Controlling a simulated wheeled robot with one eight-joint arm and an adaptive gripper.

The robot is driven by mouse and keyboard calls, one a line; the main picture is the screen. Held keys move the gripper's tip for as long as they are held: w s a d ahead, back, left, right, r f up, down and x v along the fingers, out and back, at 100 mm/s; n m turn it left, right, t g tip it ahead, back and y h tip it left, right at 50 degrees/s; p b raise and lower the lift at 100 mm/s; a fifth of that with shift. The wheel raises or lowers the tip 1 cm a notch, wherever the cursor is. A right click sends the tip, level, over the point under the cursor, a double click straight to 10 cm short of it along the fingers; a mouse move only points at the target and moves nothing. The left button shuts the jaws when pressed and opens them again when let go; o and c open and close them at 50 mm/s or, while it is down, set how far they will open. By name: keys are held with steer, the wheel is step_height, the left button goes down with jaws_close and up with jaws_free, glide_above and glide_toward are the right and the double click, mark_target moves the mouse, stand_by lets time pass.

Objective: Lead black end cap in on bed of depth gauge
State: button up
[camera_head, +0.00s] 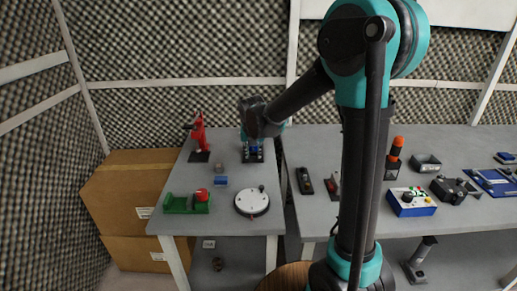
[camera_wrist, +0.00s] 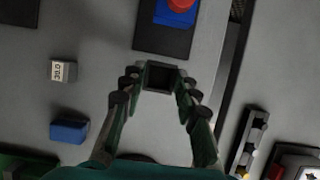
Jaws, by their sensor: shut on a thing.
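My gripper (camera_wrist: 160,78) is shut on a small dark square piece, the black end cap (camera_wrist: 160,77), held between the fingertips. In the head view my gripper (camera_head: 250,138) is over the back of the left table, and the cap cannot be made out there. Just ahead of the fingertips in the wrist view, apart from the cap in the picture, is a dark base plate (camera_wrist: 162,42) carrying a blue block with a red round top (camera_wrist: 180,5). This may be the depth gauge; its far part is cut off. In the head view the blue fixture (camera_head: 253,156) is partly hidden by my gripper.
A block marked 30.0 (camera_wrist: 62,71) and a blue block (camera_wrist: 69,131) lie left of my gripper. A red stand (camera_head: 199,135), a green fixture (camera_head: 185,204) and a white round plate (camera_head: 252,202) share the table. A gap separates it from the right table (camera_head: 450,150).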

mark_target(253, 155)
stand_by(0.4)
steer(key=shift+w+f, duration=0.5)
steer(key=shift+f, duration=0.15)
steer(key=shift+w+f, duration=0.45)
steer(key=shift+f, duration=0.2)
steer(key=shift+w+f, duration=0.1)
steer(key=shift+w, duration=1.95)
steer(key=shift+w+r, duration=0.2)
steer(key=shift+w, duration=0.4)
steer(key=o, duration=1.1)
steer(key=shift+o, duration=0.2)
steer(key=shift+s+r, duration=0.1)
steer(key=shift+r, duration=0.6)
steer(key=s+v, duration=0.1)
steer(key=v, duration=0.9)
steer(key=shift+s, duration=0.45)
